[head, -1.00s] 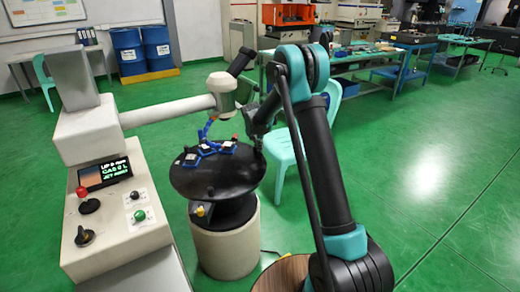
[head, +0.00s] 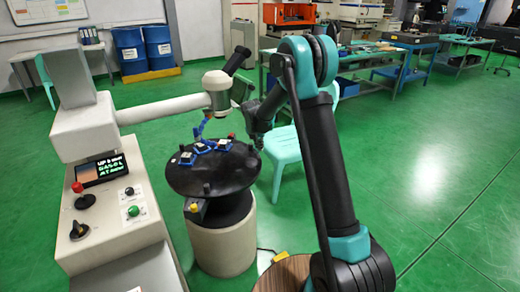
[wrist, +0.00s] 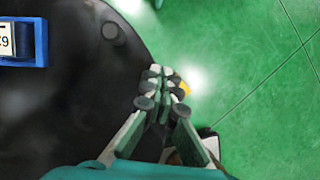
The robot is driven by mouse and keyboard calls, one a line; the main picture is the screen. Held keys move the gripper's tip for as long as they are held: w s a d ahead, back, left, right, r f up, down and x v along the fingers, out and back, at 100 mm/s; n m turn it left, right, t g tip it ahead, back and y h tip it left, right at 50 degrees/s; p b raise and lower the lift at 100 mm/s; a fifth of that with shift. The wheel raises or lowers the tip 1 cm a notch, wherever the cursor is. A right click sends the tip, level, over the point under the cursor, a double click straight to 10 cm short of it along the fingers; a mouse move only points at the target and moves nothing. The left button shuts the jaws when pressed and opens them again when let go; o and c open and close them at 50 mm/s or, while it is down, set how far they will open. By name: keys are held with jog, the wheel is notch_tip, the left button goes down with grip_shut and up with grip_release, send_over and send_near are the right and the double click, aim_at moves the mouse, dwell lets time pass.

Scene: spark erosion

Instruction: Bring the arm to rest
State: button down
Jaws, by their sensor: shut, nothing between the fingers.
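My arm, black and teal, rises on the right of the head view and bends down toward the round black table. My gripper (head: 258,146) is over the right edge of that table (head: 238,172). In the wrist view my gripper (wrist: 159,88) has its fingertips together, with nothing between them. Below it are the table's dark rim (wrist: 95,105) and the green floor. Part of a blue block with a white label (wrist: 22,42) shows at the upper left, apart from the fingers.
Several blue pieces (head: 202,146) lie on the black table. A white machine arm (head: 165,108) reaches over it from a console (head: 113,205). A pale green chair (head: 284,150) stands behind my arm. A wooden round top (head: 285,274) is at the bottom. The floor at right is clear.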

notch_tip(320, 180, up, 7)
jog(key=s+d, duration=0.2)
jog(key=s+d+r+m, duration=0.2)
jog(key=s+d+m, duration=0.4)
jog(key=s+m, duration=0.3)
jog(key=s+d+f+m, duration=0.1)
jog(key=s+d+m, duration=0.2)
jog(key=s+m, duration=0.4)
jog(key=s+d+f+m+y, duration=0.1)
jog(key=s+d+f+m, duration=0.1)
jog(key=s+m, duration=0.6)
jog(key=s+d+f+m, duration=0.2)
jog(key=s+d+m, duration=0.2)
jog(key=s, duration=1.3)
jog(key=m, duration=0.3)
jog(key=shift+s+d+f+m+y, duration=0.15)
jog(key=shift+f+m+y, duration=0.05)
jog(key=shift+m+y, duration=0.1)
